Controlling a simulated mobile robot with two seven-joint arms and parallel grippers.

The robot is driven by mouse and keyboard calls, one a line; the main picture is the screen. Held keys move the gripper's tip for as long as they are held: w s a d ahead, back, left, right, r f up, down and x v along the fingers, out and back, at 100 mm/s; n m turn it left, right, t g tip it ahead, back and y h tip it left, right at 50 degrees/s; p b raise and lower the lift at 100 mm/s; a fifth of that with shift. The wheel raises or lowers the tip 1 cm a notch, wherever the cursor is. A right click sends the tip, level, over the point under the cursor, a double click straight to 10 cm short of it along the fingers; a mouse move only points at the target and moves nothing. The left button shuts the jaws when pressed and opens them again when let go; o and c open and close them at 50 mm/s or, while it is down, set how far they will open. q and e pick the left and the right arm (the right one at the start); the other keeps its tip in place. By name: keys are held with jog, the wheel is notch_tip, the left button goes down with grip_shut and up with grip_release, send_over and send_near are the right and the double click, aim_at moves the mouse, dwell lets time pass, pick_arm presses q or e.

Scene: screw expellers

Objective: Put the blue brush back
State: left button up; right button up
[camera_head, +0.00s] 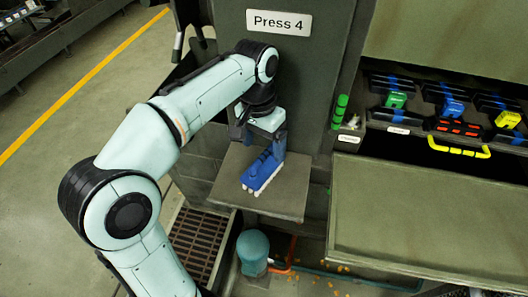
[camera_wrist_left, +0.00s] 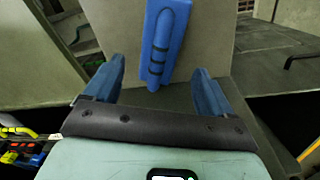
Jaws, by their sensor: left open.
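The blue brush (camera_head: 262,172) lies on a grey shelf plate (camera_head: 285,202) below the "Press 4" sign, its pale bristles showing along the lower edge. In the left wrist view the brush (camera_wrist_left: 161,42) lies ahead, between the lines of the two fingers. My left gripper (camera_head: 268,150) is over the shelf at the brush's far end. It is open, with its blue fingers (camera_wrist_left: 158,90) apart on either side of the brush's near end. I cannot tell whether they touch it. My right gripper is not in view.
A tool tray (camera_head: 375,125) at the right holds green, blue, yellow and red items. A green-handled tool (camera_head: 340,110) stands at its left end. A yellow handle (camera_head: 459,149) juts from the front. A teal cylinder (camera_head: 253,248) stands below the shelf.

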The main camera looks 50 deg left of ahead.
pick_arm(q)
notch_tip(320, 180, up, 7)
jog(key=p, duration=0.1)
jog(key=shift+a+f, duration=0.2)
jog(key=shift+a, duration=0.05)
jog(key=shift+s, duration=0.1)
dwell(0.4)
